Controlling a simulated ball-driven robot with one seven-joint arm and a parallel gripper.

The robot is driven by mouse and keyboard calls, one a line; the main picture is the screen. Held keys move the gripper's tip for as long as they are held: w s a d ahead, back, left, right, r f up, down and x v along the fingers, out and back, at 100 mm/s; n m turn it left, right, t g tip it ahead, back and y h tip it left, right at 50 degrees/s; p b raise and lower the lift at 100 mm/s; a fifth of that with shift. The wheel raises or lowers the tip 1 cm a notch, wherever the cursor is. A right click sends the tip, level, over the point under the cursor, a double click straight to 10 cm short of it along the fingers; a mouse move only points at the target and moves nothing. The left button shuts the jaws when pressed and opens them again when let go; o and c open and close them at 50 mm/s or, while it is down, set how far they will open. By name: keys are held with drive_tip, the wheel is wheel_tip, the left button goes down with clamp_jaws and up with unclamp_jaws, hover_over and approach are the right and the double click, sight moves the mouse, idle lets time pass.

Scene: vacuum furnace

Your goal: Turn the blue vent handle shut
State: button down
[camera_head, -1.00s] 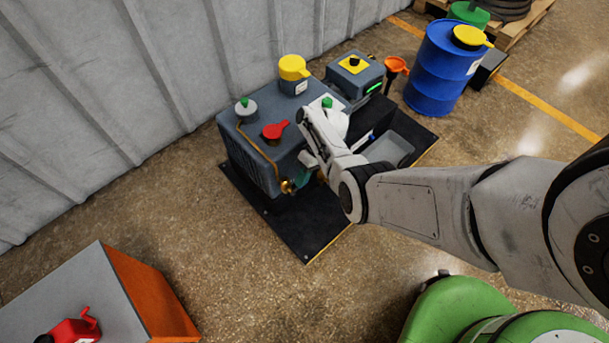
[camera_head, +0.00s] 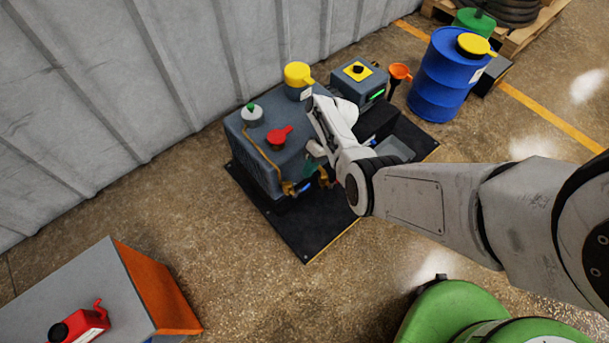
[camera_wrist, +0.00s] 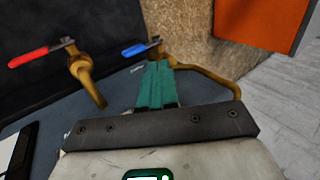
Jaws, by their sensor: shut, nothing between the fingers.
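The blue vent handle (camera_wrist: 139,48) is a short lever on a brass valve in the wrist view, pointing left and slightly toward me from its pivot. A small blue piece at the front of the grey machine in the head view (camera_head: 305,187) looks like the same handle. My gripper (camera_wrist: 157,66) has teal fingers, shut and empty. Their tips are just below the blue handle's pivot in the wrist picture; I cannot tell whether they touch. In the head view my gripper (camera_head: 314,151) is over the machine's front edge, partly hidden by the wrist.
A red-handled brass valve (camera_wrist: 28,57) is left of the blue one, and a brass pipe (camera_wrist: 212,78) curves right. A blue drum (camera_head: 440,85) stands behind right.

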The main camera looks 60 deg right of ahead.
drive_tip(key=s+d+r, duration=0.1)
drive_tip(key=d+r, duration=0.2)
drive_tip(key=d, duration=0.2)
drive_tip(key=shift+s+r, duration=0.15)
drive_tip(key=shift+s, duration=0.15)
idle(0.4)
